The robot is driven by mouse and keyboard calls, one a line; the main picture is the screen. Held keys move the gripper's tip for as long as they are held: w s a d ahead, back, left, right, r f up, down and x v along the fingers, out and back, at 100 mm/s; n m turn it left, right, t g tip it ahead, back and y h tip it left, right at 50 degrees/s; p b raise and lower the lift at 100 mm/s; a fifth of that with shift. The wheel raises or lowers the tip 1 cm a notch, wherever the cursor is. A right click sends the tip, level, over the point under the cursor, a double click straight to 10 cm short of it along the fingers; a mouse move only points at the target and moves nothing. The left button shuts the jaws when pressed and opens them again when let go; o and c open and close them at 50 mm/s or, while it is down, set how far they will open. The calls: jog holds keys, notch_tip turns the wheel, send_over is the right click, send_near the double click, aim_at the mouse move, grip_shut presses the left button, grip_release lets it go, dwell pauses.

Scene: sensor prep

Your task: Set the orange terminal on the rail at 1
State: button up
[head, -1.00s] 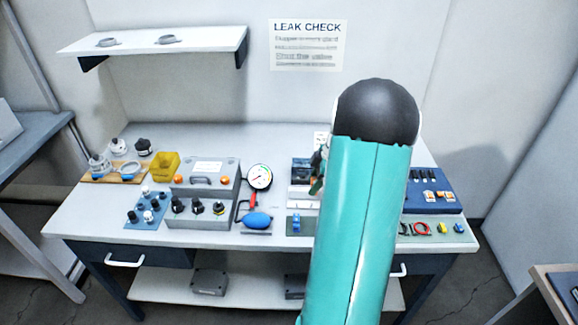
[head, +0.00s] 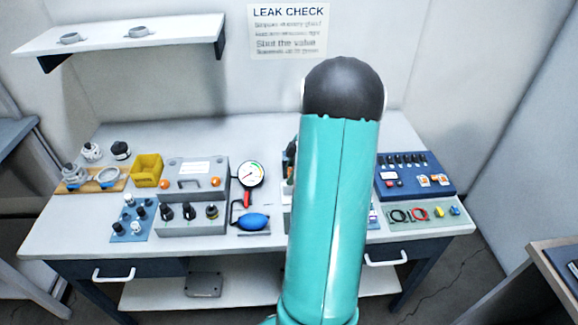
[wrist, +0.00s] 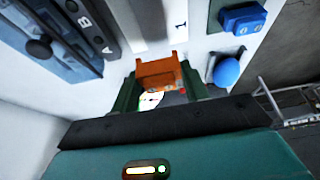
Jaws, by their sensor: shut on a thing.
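My gripper (wrist: 160,95) is shut on the orange terminal (wrist: 157,72), which sits between its two green fingers in the wrist view. A pale panel marked "1" (wrist: 181,25) lies just beyond the terminal. Whether the terminal touches anything there I cannot tell. The rail itself is not clearly made out. In the head view my own arm covers the gripper, the terminal and the middle of the bench.
A blue block (wrist: 243,18) and a blue bulb (wrist: 227,71) are at the right in the wrist view; a dark strip marked A and B (wrist: 95,30) is at the left. In the head view a gauge (head: 250,175) and a blue panel (head: 440,187) flank my arm.

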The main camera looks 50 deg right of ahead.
jog(key=shift+f, duration=0.35)
jog(key=shift+s+f, duration=0.2)
jog(key=shift+f, duration=0.05)
jog(key=shift+w+f, duration=0.2)
jog(key=shift+f, duration=1.1)
jog(key=shift+f, duration=0.4)
dwell(0.9)
jog(key=o, duration=0.9)
jog(key=shift+r, duration=0.15)
